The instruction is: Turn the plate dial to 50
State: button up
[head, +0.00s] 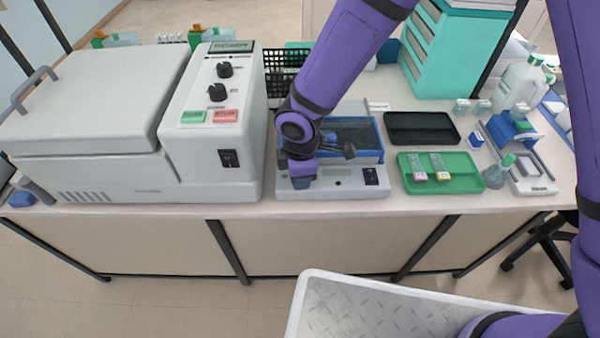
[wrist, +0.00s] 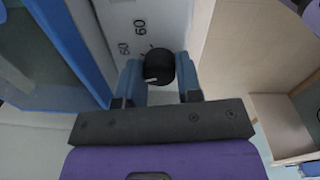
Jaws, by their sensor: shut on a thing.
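The plate unit (head: 335,187) is a low white box with a blue-rimmed top on the bench. Its black round dial (wrist: 158,66) shows in the wrist view, with a pale mark on its lower left side. Printed numbers on the white panel stand above the dial; they look like 60, but are small and turned. My gripper (head: 302,182) is at the left of the plate unit's front and hides the dial in the head view. In the wrist view my gripper's blue fingers (wrist: 159,78) stand on both sides of the dial, shut on it.
To the right are a green tray (head: 440,184) with slides and a black tray (head: 421,128). The bench's front edge is just before the unit.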

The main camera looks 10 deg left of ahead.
jog(key=m, duration=0.4)
jog(key=shift+a+m, duration=0.1)
jog(key=shift+m, duration=2)
jog(key=o, duration=0.9)
jog(key=shift+o, duration=0.2)
notch_tip(320, 180, up, 11)
jog(key=shift+s, duration=0.25)
